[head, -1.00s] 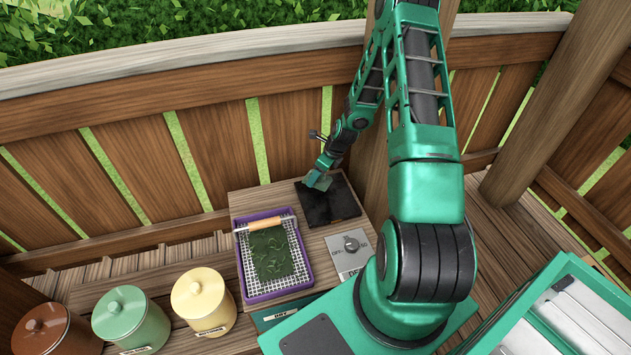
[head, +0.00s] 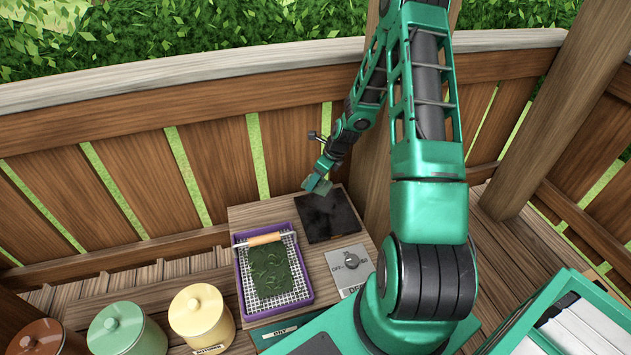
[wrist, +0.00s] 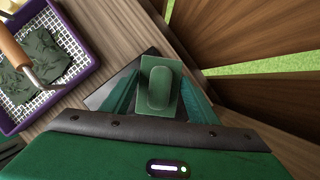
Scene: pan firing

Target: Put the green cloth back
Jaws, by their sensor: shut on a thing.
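My gripper (head: 316,184) is shut on a small green pad (wrist: 160,87), which I take to be the green cloth. In the wrist view the pad is a rectangle with a raised rounded ridge, held between the two fingers. In the head view the held cloth (head: 321,186) is at the back left edge of the dark square plate (head: 328,217) and seems to be above it. The exact height is hard to tell. Part of the plate (wrist: 100,97) shows beneath the fingers in the wrist view.
A purple tray (head: 240,285) with a white grid holds a dark green leafy mass (head: 270,270) and a wooden-handled tool (head: 265,239). A dial panel (head: 349,261) is in front of the plate. Cream (head: 202,314) and green (head: 127,332) lidded jars stand left; a wooden fence (head: 200,150) is behind.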

